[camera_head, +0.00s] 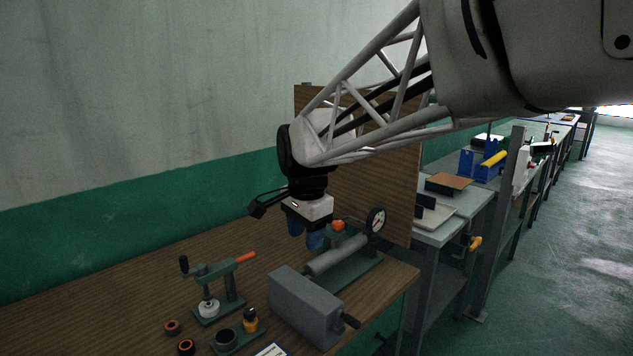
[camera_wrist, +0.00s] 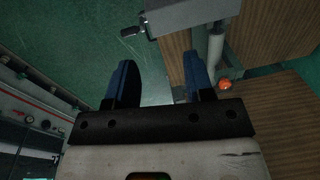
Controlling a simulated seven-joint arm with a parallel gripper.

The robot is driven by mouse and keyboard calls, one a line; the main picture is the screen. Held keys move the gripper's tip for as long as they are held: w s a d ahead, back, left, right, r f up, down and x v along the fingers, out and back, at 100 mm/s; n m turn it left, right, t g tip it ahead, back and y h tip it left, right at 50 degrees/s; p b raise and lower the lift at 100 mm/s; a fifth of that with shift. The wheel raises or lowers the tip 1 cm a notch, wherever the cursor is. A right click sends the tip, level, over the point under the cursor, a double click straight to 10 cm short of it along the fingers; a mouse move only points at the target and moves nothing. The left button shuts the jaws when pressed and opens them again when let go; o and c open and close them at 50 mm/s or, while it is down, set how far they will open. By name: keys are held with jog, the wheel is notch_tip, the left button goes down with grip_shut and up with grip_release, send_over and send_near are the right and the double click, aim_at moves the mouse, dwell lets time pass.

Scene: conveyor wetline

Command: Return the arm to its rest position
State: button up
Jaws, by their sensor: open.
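My gripper (camera_head: 305,232) hangs from my arm above the far right part of the wooden workbench (camera_head: 130,292), behind the grey box and close to a test fixture with a round dial gauge (camera_head: 376,220). Its two blue fingers point down. In the wrist view the gripper (camera_wrist: 160,75) shows both blue fingers spread apart, with nothing between them but the green floor and the bench edge beyond. My arm reaches in from the upper right of the head view. Whether the fingers touch the fixture cannot be told; they look clear of it.
A grey box with a crank (camera_head: 305,305) stands at the bench front; a lever press (camera_head: 215,288) is to its left. An orange knob (camera_head: 338,225) sits on the gauge fixture. A brown upright panel (camera_head: 375,185) stands behind. More benches line the right.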

jog(key=s+d+f+n, duration=0.2)
jog(key=s+d+n, duration=0.1)
jog(key=s+d, duration=0.4)
jog(key=s+d+f+n+t, duration=0.1)
jog(key=s+d+f+n, duration=0.2)
jog(key=s+d, duration=0.3)
jog(key=s+d+f+n, duration=0.2)
jog(key=s+d, duration=0.5)
jog(key=s, duration=0.6)
jog(key=shift+s+d+f+n, duration=0.25)
jog(key=shift+d+n, duration=0.1)
jog(key=shift+n, duration=0.45)
